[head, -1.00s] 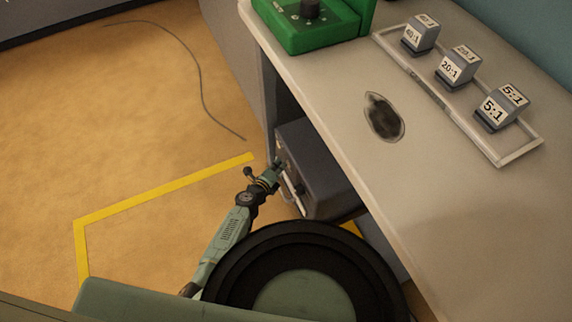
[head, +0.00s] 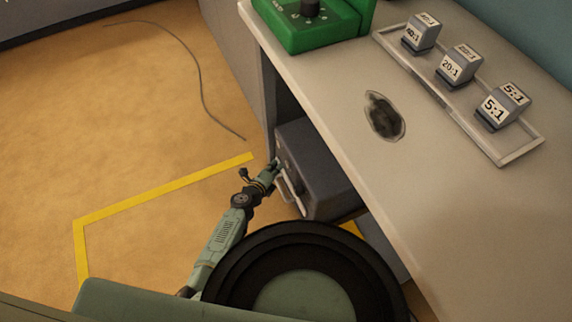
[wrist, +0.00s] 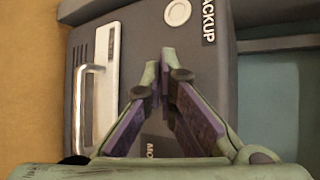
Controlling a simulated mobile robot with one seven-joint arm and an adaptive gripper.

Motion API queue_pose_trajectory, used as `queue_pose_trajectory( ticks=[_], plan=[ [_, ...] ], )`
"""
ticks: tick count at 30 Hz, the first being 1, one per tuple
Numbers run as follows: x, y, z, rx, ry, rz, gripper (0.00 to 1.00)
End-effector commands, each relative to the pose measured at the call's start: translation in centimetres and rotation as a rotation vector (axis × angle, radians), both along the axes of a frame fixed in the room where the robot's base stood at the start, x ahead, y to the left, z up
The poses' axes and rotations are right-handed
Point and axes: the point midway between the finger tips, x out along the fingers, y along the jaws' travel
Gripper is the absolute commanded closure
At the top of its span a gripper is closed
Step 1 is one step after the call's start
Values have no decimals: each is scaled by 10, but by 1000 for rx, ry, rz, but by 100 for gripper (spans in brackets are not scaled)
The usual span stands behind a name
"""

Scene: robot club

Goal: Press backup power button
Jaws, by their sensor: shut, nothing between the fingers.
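The backup power unit (head: 322,168) is a dark grey box under the bench. In the wrist view its grey front panel (wrist: 135,25) fills the middle. A round, pale button (wrist: 177,12) sits near the top of that panel, beside a black label (wrist: 208,20) reading "…ACKUP", cut off by the frame edge. My gripper (wrist: 164,72) is shut and empty, its tips below the button in the picture and apart from it there. I cannot tell the gap in depth to the panel. In the head view my gripper (head: 275,165) is beside the box's front, its tips small and unclear.
A pale handle (wrist: 88,110) stands out from the panel at the left. The bench (head: 410,190) overhangs the box. On it are a green device (head: 315,30) and several labelled blocks in a frame.

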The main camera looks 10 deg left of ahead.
Motion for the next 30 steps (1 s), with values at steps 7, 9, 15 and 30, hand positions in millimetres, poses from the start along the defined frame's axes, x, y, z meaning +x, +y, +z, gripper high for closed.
queue_pose_trajectory(
  ticks=[7,9,15,30],
  plan=[
    [-15,22,-1,2,1,1,100],
    [-19,28,-2,1,0,2,100],
    [-28,41,-1,1,0,1,100],
    [-30,43,0,0,0,0,100]
  ],
)
